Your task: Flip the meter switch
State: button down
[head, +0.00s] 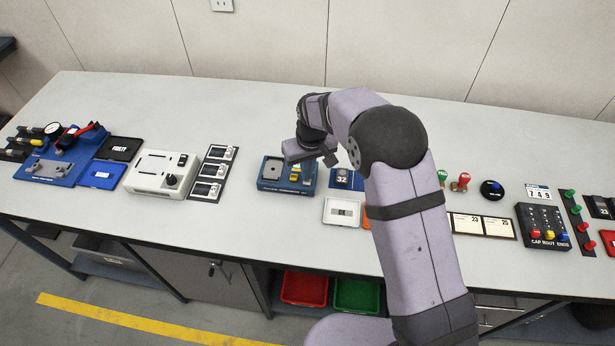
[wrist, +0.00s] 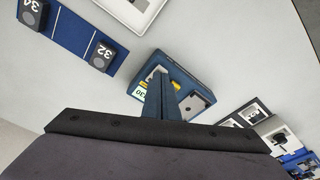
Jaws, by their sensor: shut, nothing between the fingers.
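A blue box (head: 268,186) with a grey plate and a yellow label stands on the bench, left of my arm in the head view. I take it for the meter, but I cannot tell for sure. My gripper (wrist: 161,84) is shut and empty, over the box in that view. The fingers hide part of the box's top, and I cannot make out a switch or whether they touch it.
A white unit (head: 150,184) with a knob and a black rocker stands to the left, beside a strip of small displays (head: 212,172). A blue numbered holder (wrist: 75,45) and a white-framed piece (head: 342,212) are close to the box. Bare bench (head: 230,110) lies behind.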

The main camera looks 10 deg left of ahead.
jog(key=shift+f+b, duration=0.45)
jog(key=shift+f, duration=0.25)
dwell(0.6)
notch_tip(320, 180, up, 7)
jog(key=p, duration=0.5)
dwell(0.5)
dwell(0.5)
